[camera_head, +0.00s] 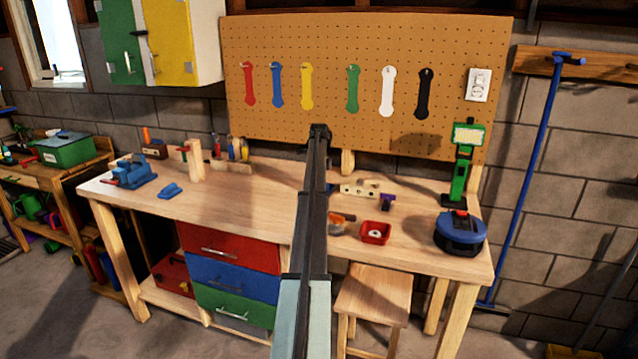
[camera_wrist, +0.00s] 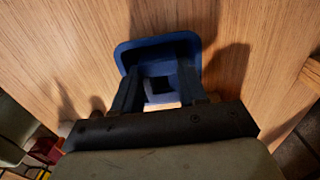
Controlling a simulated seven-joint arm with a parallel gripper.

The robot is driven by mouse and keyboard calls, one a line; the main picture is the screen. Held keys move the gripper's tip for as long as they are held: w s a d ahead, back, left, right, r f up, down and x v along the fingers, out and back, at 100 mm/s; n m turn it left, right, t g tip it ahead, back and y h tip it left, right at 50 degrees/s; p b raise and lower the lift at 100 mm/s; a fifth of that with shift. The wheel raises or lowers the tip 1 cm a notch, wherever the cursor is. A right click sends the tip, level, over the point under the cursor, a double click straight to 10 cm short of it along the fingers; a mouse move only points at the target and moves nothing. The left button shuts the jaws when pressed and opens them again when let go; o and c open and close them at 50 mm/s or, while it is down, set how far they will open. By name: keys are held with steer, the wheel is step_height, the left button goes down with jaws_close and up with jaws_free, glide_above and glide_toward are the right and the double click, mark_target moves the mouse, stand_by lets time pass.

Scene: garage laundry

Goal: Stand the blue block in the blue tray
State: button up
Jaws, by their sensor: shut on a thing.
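In the wrist view, the blue tray (camera_wrist: 128,52) lies on the wood bench top below my gripper (camera_wrist: 160,92). My gripper's two dark fingers are shut on a blue piece (camera_wrist: 158,84), which looks like the blue block. The block appears over the tray; I cannot tell whether its lower end touches the tray floor. In the head view, my arm covers the middle of the bench, and the gripper and block are not clearly visible.
On the workbench (camera_head: 250,190) stand a red tray (camera_head: 375,240), a blue vise (camera_head: 131,173), a small blue object (camera_head: 170,190), a blue-topped round device (camera_head: 460,231) and a green tool (camera_head: 462,175). A wooden stool (camera_head: 372,294) is in front. The bench's left middle is fairly clear.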

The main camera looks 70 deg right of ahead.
steer(key=shift+f, duration=0.15)
steer(key=o, duration=0.8)
steer(key=shift+o, duration=0.2)
step_height(320, 180, up, 12)
stand_by(0.5)
